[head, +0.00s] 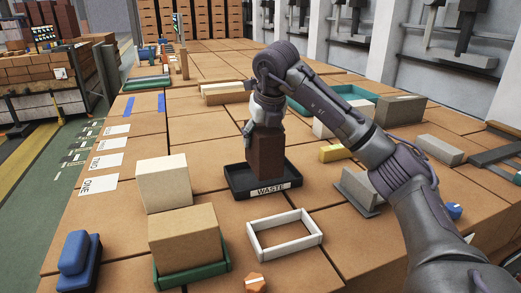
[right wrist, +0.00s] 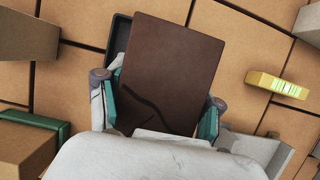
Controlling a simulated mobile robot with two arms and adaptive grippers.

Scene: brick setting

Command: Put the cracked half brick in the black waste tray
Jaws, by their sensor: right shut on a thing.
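The cracked half brick (head: 266,157) is dark brown and upright, and a dark crack line shows on its face in the right wrist view (right wrist: 168,65). My right gripper (head: 265,122) is shut on its upper part, with the teal finger pads on either side in the right wrist view (right wrist: 160,105). The black waste tray (head: 238,185), labelled WASTE, is directly below the brick. The brick's lower end is within the tray's outline; I cannot tell whether it touches the floor of the tray. My left gripper is not in view.
A white open frame (head: 284,233) lies in front of the tray. A pale block (head: 164,184) and a tan block on a green base (head: 186,238) stand to the left. A yellow block (head: 334,153) and a grey block (head: 360,187) lie to the right.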

